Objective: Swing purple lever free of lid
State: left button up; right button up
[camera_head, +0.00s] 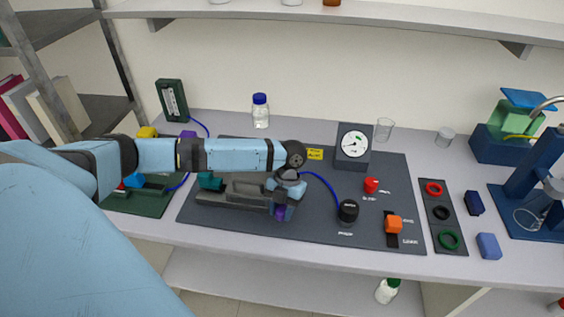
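A grey rig block (232,197) sits on the dark mat (345,210), partly covered by my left arm. I cannot clearly separate its lid from its base. A purple piece (280,212), which looks like the purple lever, shows at the block's right end, just below my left gripper (284,205). The gripper points down there, close to the lever or touching it. Its fingers are too small and overlapped to tell whether they are open or shut. A teal part (210,181) shows at the block's left end. My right gripper is not in view.
A black knob (348,211) with a blue tube, a red knob (371,185), an orange handle (394,224) and a gauge (354,144) stand right of the block. A ring strip (441,215) lies further right. A blue-capped bottle (260,111) stands behind.

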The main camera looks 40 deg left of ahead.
pick_arm(q)
jog(key=o, duration=0.4)
jog(key=shift+r, duration=0.1)
jog(key=shift+b+v, duration=1.05)
jog(key=shift+v, duration=5.85)
jog(key=shift+w, duration=0.1)
